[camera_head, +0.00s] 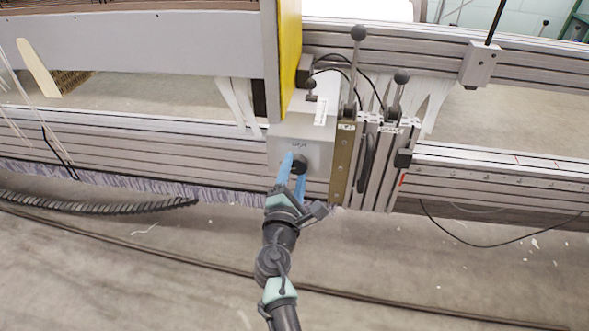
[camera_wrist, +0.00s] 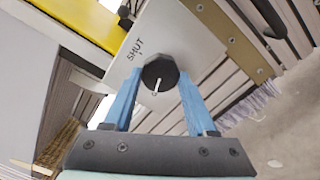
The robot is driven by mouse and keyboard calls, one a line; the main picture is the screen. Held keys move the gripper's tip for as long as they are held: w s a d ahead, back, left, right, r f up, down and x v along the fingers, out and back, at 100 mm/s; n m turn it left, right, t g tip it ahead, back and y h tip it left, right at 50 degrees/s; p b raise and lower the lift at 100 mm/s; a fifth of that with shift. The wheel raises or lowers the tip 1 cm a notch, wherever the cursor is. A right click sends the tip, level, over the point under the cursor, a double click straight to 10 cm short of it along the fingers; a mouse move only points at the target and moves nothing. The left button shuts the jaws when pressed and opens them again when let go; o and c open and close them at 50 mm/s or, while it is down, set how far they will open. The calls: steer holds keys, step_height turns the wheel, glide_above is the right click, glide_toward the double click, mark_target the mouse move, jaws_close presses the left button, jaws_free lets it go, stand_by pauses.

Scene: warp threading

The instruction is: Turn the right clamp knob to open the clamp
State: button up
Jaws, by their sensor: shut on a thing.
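The clamp knob (camera_wrist: 157,79) is a round black knob with a white pointer line, on a light grey metal plate (camera_wrist: 205,55). The word "SHUT" is printed on the plate near the knob in the wrist view. The knob also shows in the head view (camera_head: 300,167), partly covered by a finger. My gripper (camera_wrist: 157,88) has blue fingers, one on each side of the knob, and is shut on it. In the head view my gripper (camera_head: 293,172) reaches up to the plate from below. The exact finger contact is partly hidden.
A yellow panel (camera_head: 290,50) stands left above the plate. A brass strip (camera_head: 342,165) and a block with black levers (camera_head: 375,165) stand close on the right. Long grey rails (camera_head: 490,180) run across. Open floor (camera_head: 150,270) lies in front.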

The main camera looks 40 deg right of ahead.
steer(key=o, duration=1.4)
steer(key=p+v, duration=0.4)
steer(key=v, duration=0.9)
steer(key=shift+d, duration=0.1)
